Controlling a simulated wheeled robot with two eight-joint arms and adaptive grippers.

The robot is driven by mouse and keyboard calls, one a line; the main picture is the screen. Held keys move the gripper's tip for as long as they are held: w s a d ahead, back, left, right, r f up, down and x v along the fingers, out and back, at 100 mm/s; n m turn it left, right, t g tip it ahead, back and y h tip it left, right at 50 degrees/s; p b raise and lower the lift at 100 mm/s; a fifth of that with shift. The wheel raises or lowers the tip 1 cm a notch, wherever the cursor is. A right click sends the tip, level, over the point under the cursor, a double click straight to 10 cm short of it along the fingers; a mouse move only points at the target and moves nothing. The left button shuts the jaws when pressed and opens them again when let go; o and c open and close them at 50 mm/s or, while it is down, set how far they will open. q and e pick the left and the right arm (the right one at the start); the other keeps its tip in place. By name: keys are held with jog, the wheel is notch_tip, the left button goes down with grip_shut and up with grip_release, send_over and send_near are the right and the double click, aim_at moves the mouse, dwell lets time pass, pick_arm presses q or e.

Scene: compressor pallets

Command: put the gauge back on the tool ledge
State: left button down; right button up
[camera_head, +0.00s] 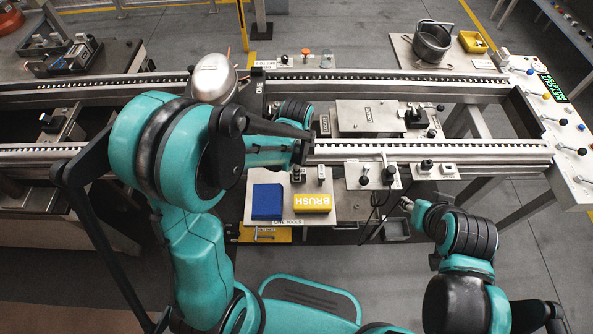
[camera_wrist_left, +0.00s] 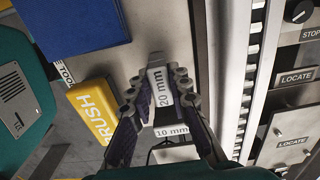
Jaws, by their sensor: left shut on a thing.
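My left gripper (camera_wrist_left: 160,88) is shut on a small pale gauge block marked 20 mm (camera_wrist_left: 160,78) at the back edge of the tool ledge (camera_wrist_left: 142,35). I cannot tell whether the block touches the ledge. In the head view my left gripper (camera_head: 301,153) is partly hidden behind its own arm, beside the front rail. A second gauge block marked 10 mm (camera_wrist_left: 172,130) stands right beside the held one. The ledge (camera_head: 258,178) shows in front of the rail. My right gripper (camera_head: 405,205) is right of the ledge; its fingers are too small to read.
A blue block (camera_head: 267,201) and a yellow brush block (camera_head: 312,203) lie on the ledge in front of the gauges. The front rail (camera_head: 430,152) runs close behind. Plates with black knobs (camera_head: 373,175) sit to the right. A metal pot (camera_head: 432,42) stands at the back right.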

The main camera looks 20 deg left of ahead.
pick_arm(q)
jog(key=shift+f, duration=0.2)
jog(key=c, duration=1.4)
grip_release()
jog(key=shift+r, duration=0.1)
jog(key=shift+r, duration=0.25)
notch_tip(320, 180, up, 11)
jog(key=p, duration=0.5)
jog(key=s+a+r+n+t, duration=0.1)
jog(key=s+r+n+t, duration=0.1)
jog(key=n, duration=0.3)
jog(key=s+a+r+n+t, duration=0.2)
jog(key=s+r+n, duration=0.1)
jog(key=s+n, duration=0.1)
jog(key=s+a+r+n+t, duration=0.1)
jog(key=s+r+n+t, duration=0.2)
jog(key=s+n, duration=0.1)
jog(key=shift+a+n, duration=0.15)
jog(key=shift+n, duration=0.75)
